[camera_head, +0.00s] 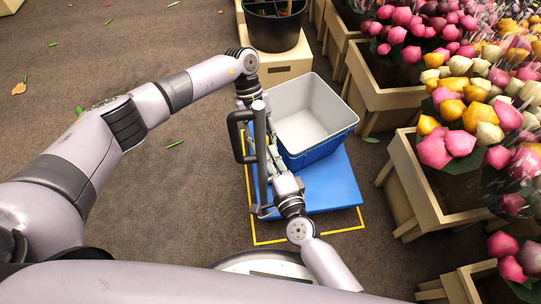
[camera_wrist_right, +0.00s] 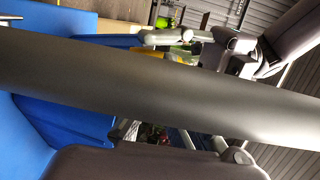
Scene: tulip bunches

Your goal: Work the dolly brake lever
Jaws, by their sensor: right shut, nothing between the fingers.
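The dolly has a blue deck (camera_head: 330,185) with a dark upright handle frame (camera_head: 238,137) at its left side. Its deck also shows at the left of the right wrist view (camera_wrist_right: 25,140). I cannot pick out the brake lever for certain; the low part by the handle's foot is partly covered by my arms. My right gripper (camera_head: 277,163) is shut and empty, beside the handle and above the deck's left part. My left gripper (camera_head: 254,103) points down by the handle's top, its fingers mostly hidden. A thick dark bar (camera_wrist_right: 160,85) crosses the right wrist view, hiding much.
A blue crate with a pale inside (camera_head: 308,115) stands on the deck. Yellow floor lines (camera_head: 290,239) run around the dolly. A dark bucket (camera_head: 273,25) stands on a wooden stand behind. Wooden planters (camera_head: 385,98) of tulips line the right. The floor at left is mostly clear.

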